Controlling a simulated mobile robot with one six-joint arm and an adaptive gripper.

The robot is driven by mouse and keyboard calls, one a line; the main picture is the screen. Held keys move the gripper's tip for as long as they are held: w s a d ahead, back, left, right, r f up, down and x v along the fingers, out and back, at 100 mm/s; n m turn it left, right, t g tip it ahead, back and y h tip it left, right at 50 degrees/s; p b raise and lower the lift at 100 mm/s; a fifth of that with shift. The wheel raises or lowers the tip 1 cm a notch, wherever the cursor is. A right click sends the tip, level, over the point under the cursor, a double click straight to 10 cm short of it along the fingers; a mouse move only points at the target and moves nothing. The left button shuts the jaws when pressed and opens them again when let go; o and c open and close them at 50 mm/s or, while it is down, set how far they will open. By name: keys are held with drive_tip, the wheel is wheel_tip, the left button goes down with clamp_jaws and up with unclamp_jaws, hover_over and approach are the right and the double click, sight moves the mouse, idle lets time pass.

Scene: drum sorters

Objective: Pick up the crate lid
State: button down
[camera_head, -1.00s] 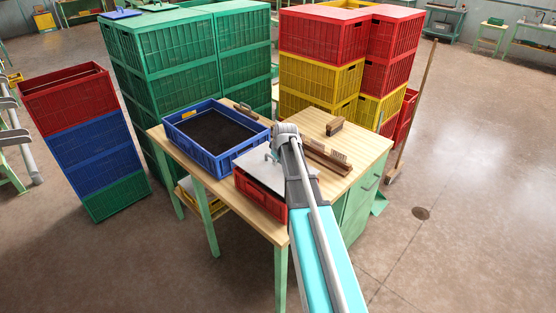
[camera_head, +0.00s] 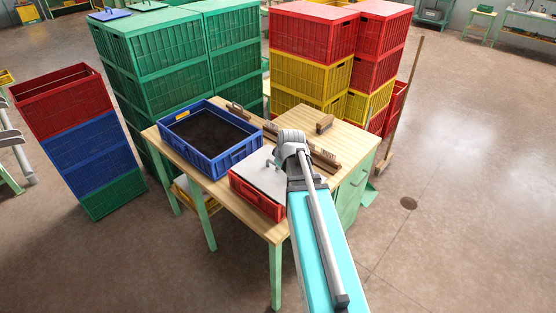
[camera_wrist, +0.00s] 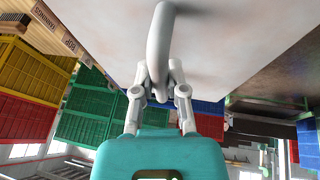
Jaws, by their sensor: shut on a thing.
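The crate lid is a pale grey flat panel (camera_head: 258,172) over the red crate (camera_head: 257,199) at the table's front. In the wrist view the lid (camera_wrist: 240,50) is a broad pale surface with a curved grey handle (camera_wrist: 158,40). My gripper (camera_wrist: 158,92) is shut on this handle, with a finger on each side. In the head view my gripper (camera_head: 272,164) is small against the lid, and my arm covers the lid's right part. I cannot tell whether the lid rests on the crate or is slightly above it.
A blue crate with dark contents (camera_head: 236,162) stands left of the red crate on the wooden table (camera_head: 255,225). Green crate stacks (camera_head: 160,85) and red and yellow stacks (camera_head: 310,70) stand behind. Floor is clear at right.

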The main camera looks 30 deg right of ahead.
drive_tip(key=shift+s+r, duration=0.2)
drive_tip(key=shift+s, duration=0.25)
idle(0.4)
